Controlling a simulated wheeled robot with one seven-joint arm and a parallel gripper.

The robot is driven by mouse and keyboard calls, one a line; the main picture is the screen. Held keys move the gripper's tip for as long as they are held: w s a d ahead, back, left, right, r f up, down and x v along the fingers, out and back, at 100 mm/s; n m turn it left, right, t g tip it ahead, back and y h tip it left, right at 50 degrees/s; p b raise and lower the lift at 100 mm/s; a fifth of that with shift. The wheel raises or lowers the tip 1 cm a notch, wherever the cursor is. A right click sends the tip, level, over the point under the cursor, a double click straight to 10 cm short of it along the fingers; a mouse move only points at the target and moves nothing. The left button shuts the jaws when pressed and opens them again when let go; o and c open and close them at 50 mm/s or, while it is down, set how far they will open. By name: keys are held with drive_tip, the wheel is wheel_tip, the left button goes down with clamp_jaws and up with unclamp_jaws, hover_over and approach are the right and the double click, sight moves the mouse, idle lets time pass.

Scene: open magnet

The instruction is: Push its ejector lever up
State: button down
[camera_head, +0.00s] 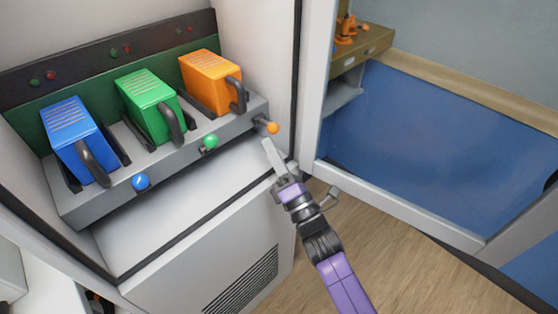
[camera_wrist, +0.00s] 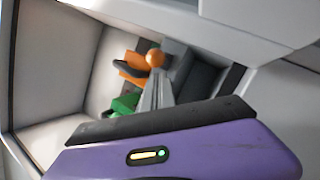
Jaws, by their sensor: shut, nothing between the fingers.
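Three modules sit in a grey rack (camera_head: 78,205) in the open cabinet: blue (camera_head: 72,135), green (camera_head: 146,103) and orange (camera_head: 208,80), each with a dark handle. Below each, on the rack's front, is a lever with a matching ball: blue (camera_head: 140,182), green (camera_head: 210,142) and orange (camera_head: 272,128). My gripper (camera_head: 267,145) is shut and empty, its tip just below the orange ball; I cannot tell whether they touch. In the wrist view the orange ball (camera_wrist: 155,58) shows right at the fingertips, with the orange module (camera_wrist: 130,68) and part of the green module (camera_wrist: 124,104) behind.
The cabinet's right side wall (camera_head: 272,60) stands close beside the orange module. A vent grille (camera_head: 240,280) is on the cabinet front below. To the right is a blue-panelled recess (camera_head: 430,130) with a white frame and a shelf.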

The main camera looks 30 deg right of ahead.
drive_tip(key=shift+w+r, duration=0.2)
drive_tip(key=shift+w, duration=0.2)
drive_tip(key=shift+r+p, duration=0.2)
drive_tip(key=shift+p, duration=0.2)
drive_tip(key=shift+s+r+p, duration=0.1)
drive_tip(key=shift+r+p, duration=0.05)
drive_tip(key=shift+p, duration=0.25)
drive_tip(key=shift+g+p, duration=0.3)
drive_tip(key=shift+g, duration=0.1)
